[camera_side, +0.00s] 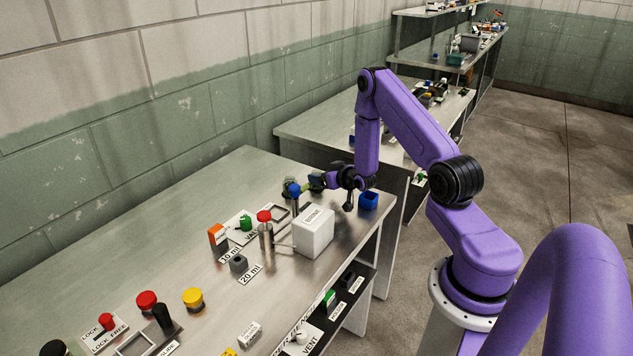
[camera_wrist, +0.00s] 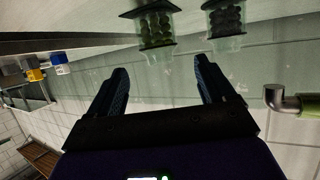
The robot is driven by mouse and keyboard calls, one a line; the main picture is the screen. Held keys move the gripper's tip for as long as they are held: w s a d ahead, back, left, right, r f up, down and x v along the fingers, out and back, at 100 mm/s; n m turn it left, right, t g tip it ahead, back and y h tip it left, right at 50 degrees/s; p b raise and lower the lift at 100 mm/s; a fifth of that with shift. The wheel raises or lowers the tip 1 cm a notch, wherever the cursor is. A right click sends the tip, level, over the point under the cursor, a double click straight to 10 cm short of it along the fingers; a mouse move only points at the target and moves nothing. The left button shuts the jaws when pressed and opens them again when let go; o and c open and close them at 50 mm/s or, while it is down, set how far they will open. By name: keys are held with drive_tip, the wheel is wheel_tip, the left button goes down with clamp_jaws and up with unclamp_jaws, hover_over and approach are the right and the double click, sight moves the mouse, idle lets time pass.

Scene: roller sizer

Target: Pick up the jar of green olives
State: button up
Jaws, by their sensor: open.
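In the wrist view a clear jar of green olives (camera_wrist: 157,28) with a dark cap shows at the top, beyond and between my fingertips. A similar jar with darker contents (camera_wrist: 227,22) is to its right. My gripper (camera_wrist: 161,72) is open, with nothing between its fingers, and apart from both jars. In the side view my gripper (camera_side: 348,198) hangs over the far right end of the front metal table. Two small dark objects to its left, one (camera_side: 316,181) close by, may be these jars; they are too small to tell apart.
A white box (camera_side: 314,232), a red-topped post (camera_side: 265,228) and a blue knob (camera_side: 294,190) stand near my gripper. A blue open box (camera_side: 368,201) is just right of it. Red and yellow buttons (camera_side: 193,299) sit nearer the front. The table's back left is clear.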

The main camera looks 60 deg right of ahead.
sight(317, 172)
drive_tip(key=shift+x, duration=2.75)
drive_tip(key=c, duration=1.1)
